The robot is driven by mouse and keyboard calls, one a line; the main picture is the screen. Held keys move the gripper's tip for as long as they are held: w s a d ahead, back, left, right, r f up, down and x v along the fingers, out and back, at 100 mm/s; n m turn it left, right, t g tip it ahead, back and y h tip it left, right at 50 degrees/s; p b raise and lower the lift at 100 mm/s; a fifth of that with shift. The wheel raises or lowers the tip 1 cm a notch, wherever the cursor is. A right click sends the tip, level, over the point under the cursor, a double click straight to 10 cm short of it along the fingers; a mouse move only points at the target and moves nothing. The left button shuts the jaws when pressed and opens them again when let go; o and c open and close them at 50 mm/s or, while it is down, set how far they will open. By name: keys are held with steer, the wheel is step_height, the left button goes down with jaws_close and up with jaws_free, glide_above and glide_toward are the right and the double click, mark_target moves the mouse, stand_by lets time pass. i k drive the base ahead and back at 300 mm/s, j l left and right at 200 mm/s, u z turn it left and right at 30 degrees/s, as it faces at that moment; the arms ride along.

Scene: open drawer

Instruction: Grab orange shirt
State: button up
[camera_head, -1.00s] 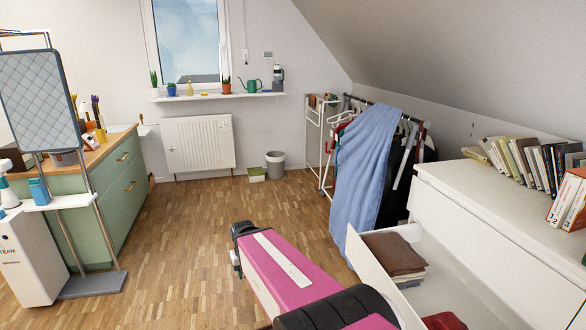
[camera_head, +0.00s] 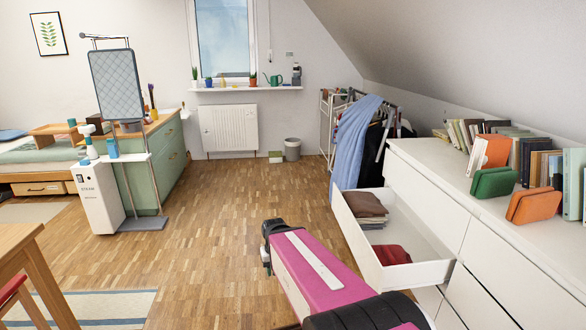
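No item that I can clearly tell is an orange shirt shows. The open white drawer (camera_head: 427,268) at the right holds a stack of folded brown cloth (camera_head: 366,206) at its far end and a folded dark red cloth (camera_head: 392,255) nearer to me. My pink arm reaches up from the bottom, just left of the drawer. My gripper's fingers do not show.
The white dresser (camera_head: 437,166) carries books, a green item (camera_head: 494,183) and an orange item (camera_head: 534,206). A clothes rack with a blue cloth (camera_head: 352,140) stands beyond the drawer. A wooden table (camera_head: 32,262) is at lower left. The middle floor (camera_head: 215,215) is clear.

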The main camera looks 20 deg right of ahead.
mark_target(526, 206)
steer(key=k+z, duration=0.15)
steer(key=k, duration=0.65)
steer(key=k+l+z, duration=0.1)
steer(key=k+l, duration=0.15)
steer(key=k, duration=0.55)
steer(key=k+z, duration=0.1)
steer(key=z, duration=0.15)
